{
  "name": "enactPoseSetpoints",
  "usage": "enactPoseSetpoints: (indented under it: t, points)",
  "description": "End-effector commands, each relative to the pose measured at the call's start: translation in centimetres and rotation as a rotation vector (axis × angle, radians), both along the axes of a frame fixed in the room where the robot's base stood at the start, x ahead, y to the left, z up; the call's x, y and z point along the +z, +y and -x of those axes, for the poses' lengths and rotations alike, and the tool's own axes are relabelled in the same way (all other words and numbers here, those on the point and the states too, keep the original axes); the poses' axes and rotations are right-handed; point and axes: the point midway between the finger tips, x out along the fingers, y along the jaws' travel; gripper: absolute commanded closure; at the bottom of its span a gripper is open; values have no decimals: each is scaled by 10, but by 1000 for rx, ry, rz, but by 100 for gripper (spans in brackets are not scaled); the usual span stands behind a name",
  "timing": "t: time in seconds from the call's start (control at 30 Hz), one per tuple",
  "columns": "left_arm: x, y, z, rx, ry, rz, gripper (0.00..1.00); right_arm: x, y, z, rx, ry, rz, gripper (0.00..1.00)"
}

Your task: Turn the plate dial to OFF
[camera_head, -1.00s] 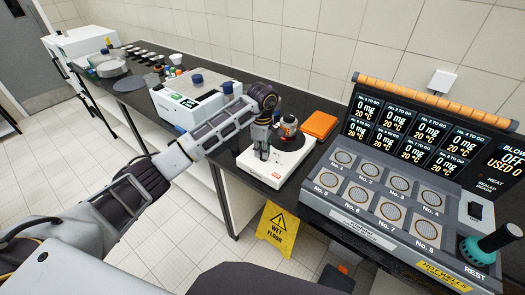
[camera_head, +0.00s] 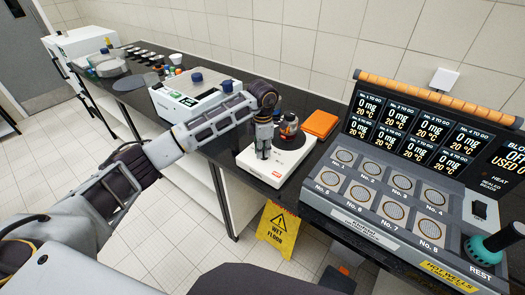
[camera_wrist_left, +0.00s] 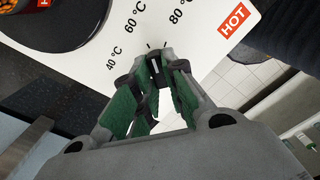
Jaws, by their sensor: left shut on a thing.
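The hot plate (camera_head: 285,165) is a white box with a dark round top and a HOT label, on the black bench. In the left wrist view its white face (camera_wrist_left: 105,25) shows 40, 60 and 80 °C marks and a red HOT label. My left gripper (camera_head: 263,154) is at the plate's front left. In the left wrist view its green-padded fingers (camera_wrist_left: 158,68) are shut on a small dark part at the plate, by the marks, which I take as the plate dial. My right gripper is out of view.
An orange-brown vessel (camera_head: 288,124) stands on the plate's round top, close to my gripper. An orange pad (camera_head: 320,124) lies behind it. A large console (camera_head: 390,205) with wells and screens stands right. A white instrument (camera_head: 197,97) stands left. A yellow wet-floor sign (camera_head: 278,228) is below the bench.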

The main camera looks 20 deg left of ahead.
Motion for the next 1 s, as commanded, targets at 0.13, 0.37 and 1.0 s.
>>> enactPoseSetpoints:
  t: [0.13, 0.37, 1.0]
  points:
    - [0, 1, 0, 107, -2, -1, 100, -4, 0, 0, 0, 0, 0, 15]
    - [0, -1, 1, 275, -1, -1, 100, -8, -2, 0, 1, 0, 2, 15]
    - [0, -3, 2, 756, -2, 0, 100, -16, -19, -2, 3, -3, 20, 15]
